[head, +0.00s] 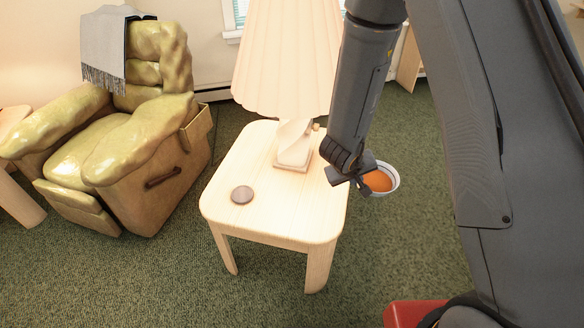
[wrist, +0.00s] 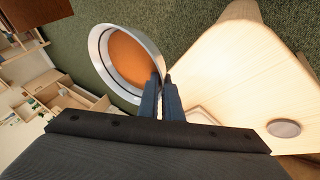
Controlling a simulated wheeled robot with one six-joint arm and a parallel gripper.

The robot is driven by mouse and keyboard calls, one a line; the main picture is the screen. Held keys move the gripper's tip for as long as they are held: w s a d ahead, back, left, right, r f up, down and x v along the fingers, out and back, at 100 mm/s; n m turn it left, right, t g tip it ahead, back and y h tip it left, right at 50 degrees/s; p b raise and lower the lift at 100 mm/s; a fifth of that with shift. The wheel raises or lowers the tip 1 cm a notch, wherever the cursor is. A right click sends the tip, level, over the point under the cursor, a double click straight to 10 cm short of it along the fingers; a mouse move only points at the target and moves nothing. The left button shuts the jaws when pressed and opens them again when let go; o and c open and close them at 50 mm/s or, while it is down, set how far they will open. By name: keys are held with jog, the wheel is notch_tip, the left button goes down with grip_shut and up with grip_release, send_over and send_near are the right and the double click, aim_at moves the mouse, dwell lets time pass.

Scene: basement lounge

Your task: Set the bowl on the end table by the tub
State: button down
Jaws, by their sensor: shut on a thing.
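My gripper (head: 360,184) is shut on the rim of a bowl (head: 394,187), white outside with an orange inside. In the wrist view my two fingers (wrist: 161,84) pinch the bowl's near rim (wrist: 149,51). The bowl is in the air just off the right edge of the end table, over the carpet. The pale wood end table (head: 270,226) has rounded corners; it also shows in the wrist view (wrist: 240,75). A small, low, round brown thing (head: 242,195), perhaps the tub, lies near the table's left front; it shows in the wrist view too (wrist: 284,129).
A lamp (head: 287,60) with a pleated shade stands at the table's back, close to my arm. The table's front middle and right are bare. An olive armchair (head: 150,130) with a grey throw stands at the left. A red thing (head: 412,313) shows at the bottom.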

jog(key=w+a+f+n+t+y+b, duration=0.1)
jog(key=w+a+f+n+y+b, duration=0.1)
jog(key=w+a+n, duration=0.25)
jog(key=n+g+y+b, duration=0.2)
jog(key=n+y+b, duration=0.5)
jog(key=n, duration=0.6)
send_over(310, 223)
jog(key=p, duration=0.1)
notch_tip(310, 223, down, 12)
jog(key=shift+a+f, duration=0.15)
jog(key=shift+f, duration=2.4)
jog(key=shift+f, duration=0.1)
jog(key=c, duration=1.9)
grip_release()
